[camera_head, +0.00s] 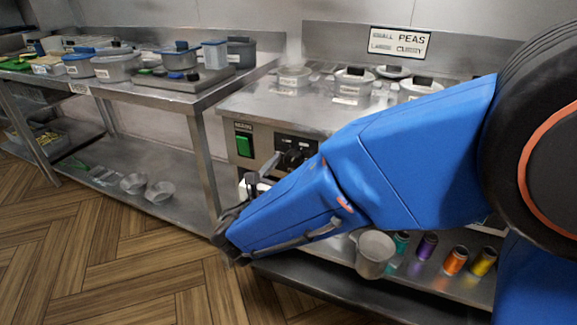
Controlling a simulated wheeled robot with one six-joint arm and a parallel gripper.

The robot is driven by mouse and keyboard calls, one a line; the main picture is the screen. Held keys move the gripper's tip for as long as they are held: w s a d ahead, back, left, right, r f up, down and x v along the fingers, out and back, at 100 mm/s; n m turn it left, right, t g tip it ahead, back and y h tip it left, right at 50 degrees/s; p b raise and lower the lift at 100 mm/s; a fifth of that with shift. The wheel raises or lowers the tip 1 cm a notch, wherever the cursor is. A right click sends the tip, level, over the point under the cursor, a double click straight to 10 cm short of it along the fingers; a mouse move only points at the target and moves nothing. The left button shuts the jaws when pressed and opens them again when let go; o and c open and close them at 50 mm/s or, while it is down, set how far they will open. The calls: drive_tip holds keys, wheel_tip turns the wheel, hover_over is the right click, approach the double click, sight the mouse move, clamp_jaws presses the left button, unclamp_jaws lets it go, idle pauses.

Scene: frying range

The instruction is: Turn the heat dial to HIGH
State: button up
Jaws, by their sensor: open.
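The heat dial looks to be the black knob (292,158) on the front panel of the range (262,143), partly hidden by my blue arm. Its pointer and any markings are too small to read. A grey lever-like part lies against the panel just left of the knob. My gripper (250,188) is below and left of the knob, in front of the panel, at the end of my arm. Its jaws are open, and I see nothing held between them. The rest of the panel to the right is hidden behind my arm.
Lidded pots (352,82) stand on the range top below a sign (400,42). A steel table (190,97) with containers stands left. Below the range are a metal pot (374,254) and coloured spools (427,246). The wooden floor (120,255) is clear.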

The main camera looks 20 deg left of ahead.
drive_tip(key=shift+c, duration=0.2)
drive_tip(key=c, duration=1)
drive_tip(key=shift+m, duration=0.4)
drive_tip(key=m, duration=1.1)
drive_tip(key=shift+m, duration=0.3)
drive_tip(key=o, duration=1)
